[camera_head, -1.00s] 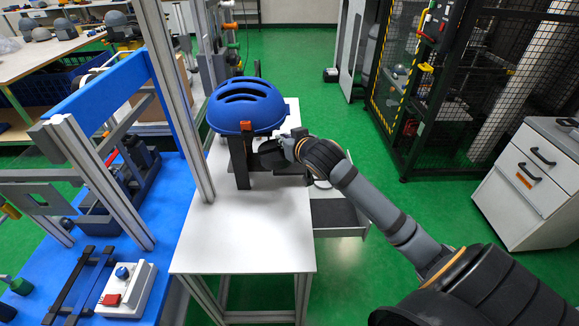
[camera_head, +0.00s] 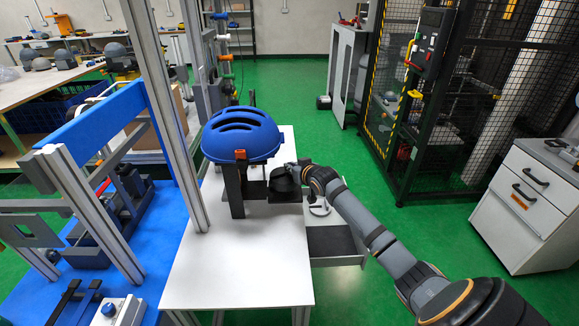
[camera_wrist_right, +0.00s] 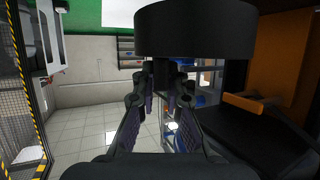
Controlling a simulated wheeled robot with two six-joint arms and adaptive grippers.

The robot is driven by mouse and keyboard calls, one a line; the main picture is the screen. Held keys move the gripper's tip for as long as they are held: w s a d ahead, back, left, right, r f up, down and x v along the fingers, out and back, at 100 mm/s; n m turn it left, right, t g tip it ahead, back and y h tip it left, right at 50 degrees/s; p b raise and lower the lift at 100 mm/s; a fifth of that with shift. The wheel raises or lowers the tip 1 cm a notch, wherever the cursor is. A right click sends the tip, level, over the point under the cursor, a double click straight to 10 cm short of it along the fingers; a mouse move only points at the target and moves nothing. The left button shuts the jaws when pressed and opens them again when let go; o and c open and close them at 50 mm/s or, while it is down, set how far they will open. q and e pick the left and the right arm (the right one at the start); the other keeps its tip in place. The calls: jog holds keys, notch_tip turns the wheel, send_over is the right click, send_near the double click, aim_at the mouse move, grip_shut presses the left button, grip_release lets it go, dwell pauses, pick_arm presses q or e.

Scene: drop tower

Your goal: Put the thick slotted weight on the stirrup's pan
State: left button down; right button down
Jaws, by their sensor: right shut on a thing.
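My right gripper (camera_head: 303,173) is beside the blue helmet (camera_head: 240,137), to its lower right in the head view. It is shut on a thick dark disc, the slotted weight (camera_head: 284,180). The disc fills the top of the right wrist view (camera_wrist_right: 195,30), across the fingertips (camera_wrist_right: 165,75); its slot cannot be made out. A black upright (camera_head: 233,192) with an orange piece at its top stands under the helmet's front. Dark parts of the stand lie behind it, close to the weight. My left gripper is out of view.
The white table (camera_head: 235,275) is bare in front. An open drawer (camera_head: 337,240) sits at its right, with a pale ring-like piece (camera_head: 320,208) near it. Metal posts (camera_head: 165,100) and a blue bench (camera_head: 50,285) stand left. A black mesh cage (camera_head: 455,110) stands right.

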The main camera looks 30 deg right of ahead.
jog(key=shift+w+r, duration=0.2)
notch_tip(320, 180, down, 3)
jog(key=shift+w+d+f, duration=0.1)
jog(key=shift+d+f, duration=0.05)
jog(key=c, duration=1.8)
grip_release()
jog(key=shift+f, duration=0.35)
jog(key=o, duration=0.4)
jog(key=shift+s+r, duration=0.15)
jog(key=shift+s, duration=0.15)
